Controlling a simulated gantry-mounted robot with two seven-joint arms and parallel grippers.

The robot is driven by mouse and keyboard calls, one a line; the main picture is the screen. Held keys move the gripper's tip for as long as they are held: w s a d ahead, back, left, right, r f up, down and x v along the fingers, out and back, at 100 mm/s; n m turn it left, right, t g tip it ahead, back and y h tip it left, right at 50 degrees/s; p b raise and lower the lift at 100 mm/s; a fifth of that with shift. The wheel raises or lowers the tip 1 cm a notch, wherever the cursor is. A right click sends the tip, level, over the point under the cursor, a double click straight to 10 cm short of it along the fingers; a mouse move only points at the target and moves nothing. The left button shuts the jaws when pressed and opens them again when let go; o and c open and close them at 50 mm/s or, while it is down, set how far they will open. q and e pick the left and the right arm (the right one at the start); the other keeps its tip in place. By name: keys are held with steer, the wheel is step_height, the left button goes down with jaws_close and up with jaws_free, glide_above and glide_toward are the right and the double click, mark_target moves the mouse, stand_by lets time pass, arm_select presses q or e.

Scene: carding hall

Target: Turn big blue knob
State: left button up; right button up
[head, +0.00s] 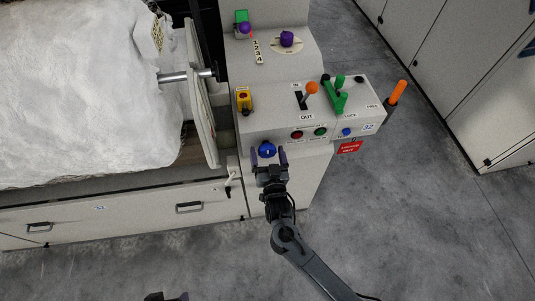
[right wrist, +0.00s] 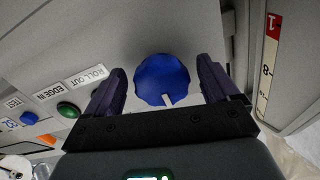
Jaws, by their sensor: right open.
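My right gripper (head: 268,157) is open, with one purple finger on each side of the knob. In the right wrist view the right gripper (right wrist: 162,78) shows gaps between both fingers and the knob. A dark piece of my left gripper (head: 166,297) shows at the bottom edge of the head view; its fingers cannot be made out.
An orange-tipped lever (head: 311,88), a green lever (head: 338,90) and a small blue button (head: 346,132) stand on the panel. White fibre (head: 80,90) fills the left side.

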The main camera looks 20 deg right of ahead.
steer(key=c, duration=1)
steer(key=shift+o, duration=0.2)
steer(key=shift+r+n+p, duration=0.2)
steer(key=shift+n+p, duration=0.5)
steer(key=shift+p, duration=0.3)
steer(key=shift+n+p, duration=1.1)
steer(key=shift+p, duration=0.15)
steer(key=n+p, duration=0.2)
steer(key=n, duration=0.1)
steer(key=shift+d+p, duration=0.1)
steer(key=shift+p, duration=0.2)
steer(key=shift+f+n+p, duration=0.1)
steer(key=shift+n+p, duration=0.5)
steer(key=shift+n, duration=0.5)
